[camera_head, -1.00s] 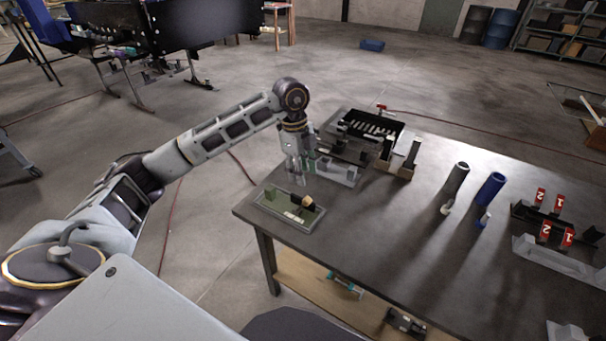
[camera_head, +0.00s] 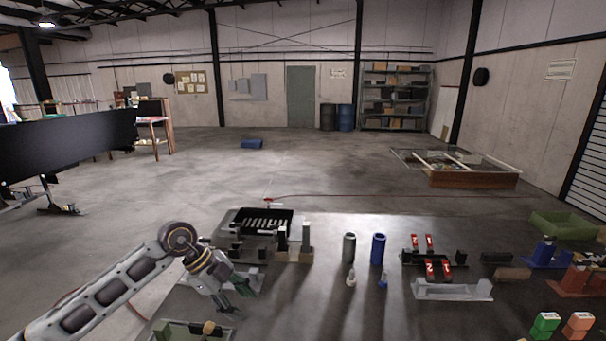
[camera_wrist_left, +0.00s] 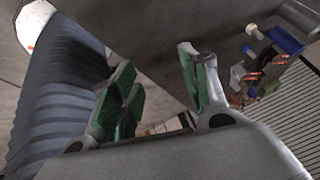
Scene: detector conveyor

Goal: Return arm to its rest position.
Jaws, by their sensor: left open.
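My left arm reaches in from the lower left in the head view. Its gripper (camera_head: 232,300) is over the left end of the dark table (camera_head: 318,310), near a grey fixture. The gripper is open, with nothing between its fingers. In the left wrist view its green-padded fingers (camera_wrist_left: 158,95) stand apart. A ribbed dark blue-grey body fills the left of that view; I cannot tell what it is. My right gripper is not in view.
A tray with a yellowish piece (camera_head: 208,327) sits at the near left corner. A black slotted rack (camera_head: 262,222), a grey cylinder (camera_head: 349,247) and a blue cylinder (camera_head: 378,248) stand on the table. Red numbered markers (camera_head: 430,267) are right of them. Open floor lies beyond.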

